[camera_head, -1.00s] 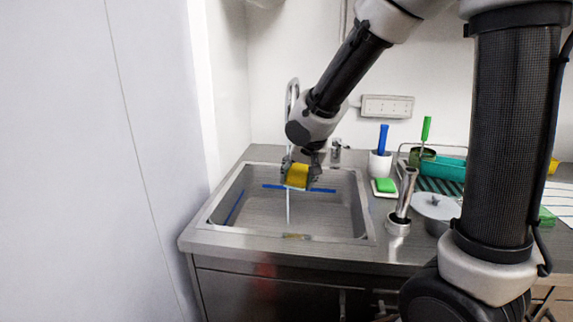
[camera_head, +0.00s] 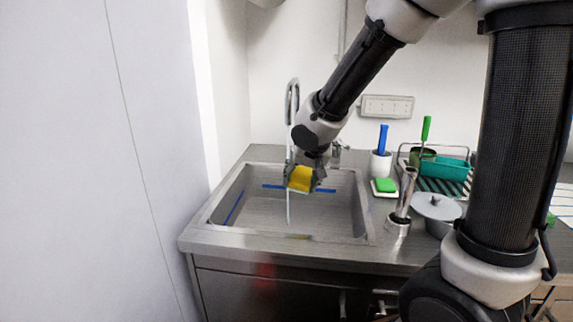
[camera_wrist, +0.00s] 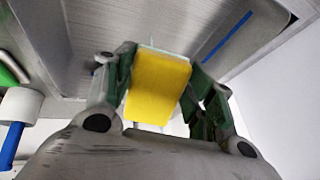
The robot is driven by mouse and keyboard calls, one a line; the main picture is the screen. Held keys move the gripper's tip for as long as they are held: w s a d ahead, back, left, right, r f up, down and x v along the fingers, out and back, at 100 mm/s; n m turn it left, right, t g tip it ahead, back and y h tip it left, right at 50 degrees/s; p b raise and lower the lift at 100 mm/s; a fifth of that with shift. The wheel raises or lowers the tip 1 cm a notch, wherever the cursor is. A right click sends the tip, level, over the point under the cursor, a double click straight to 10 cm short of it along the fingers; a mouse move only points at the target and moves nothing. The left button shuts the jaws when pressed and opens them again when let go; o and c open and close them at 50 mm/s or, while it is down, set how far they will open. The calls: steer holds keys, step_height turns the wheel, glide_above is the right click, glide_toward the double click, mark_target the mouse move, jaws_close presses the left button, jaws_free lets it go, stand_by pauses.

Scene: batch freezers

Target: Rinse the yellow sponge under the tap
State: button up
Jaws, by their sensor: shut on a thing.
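The yellow sponge (camera_head: 300,179) is held between the fingers of my gripper (camera_head: 301,181), above the sink basin (camera_head: 290,226). In the wrist view the sponge (camera_wrist: 160,85) shows between the two green-lined fingers of my gripper (camera_wrist: 163,88), with a pale strip along its far edge. The tap (camera_head: 291,92) is a tall curved spout behind the basin. A thin pale water stream (camera_head: 288,208) falls into the basin just left of the sponge. I cannot tell whether the stream touches the sponge.
Right of the sink stand a white cup with a blue-handled brush (camera_head: 381,155), a green sponge on a white dish (camera_head: 385,186), a metal tool in a holder (camera_head: 402,205), a lidded pot (camera_head: 437,210) and a dish rack (camera_head: 440,180). A pale panel (camera_head: 90,170) closes off the left.

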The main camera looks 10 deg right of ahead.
steer(key=s+d+r, duration=0.1)
steer(key=s+r, duration=0.3)
steer(key=s, duration=0.1)
stand_by(0.5)
steer(key=shift+n, duration=0.3)
stand_by(0.6)
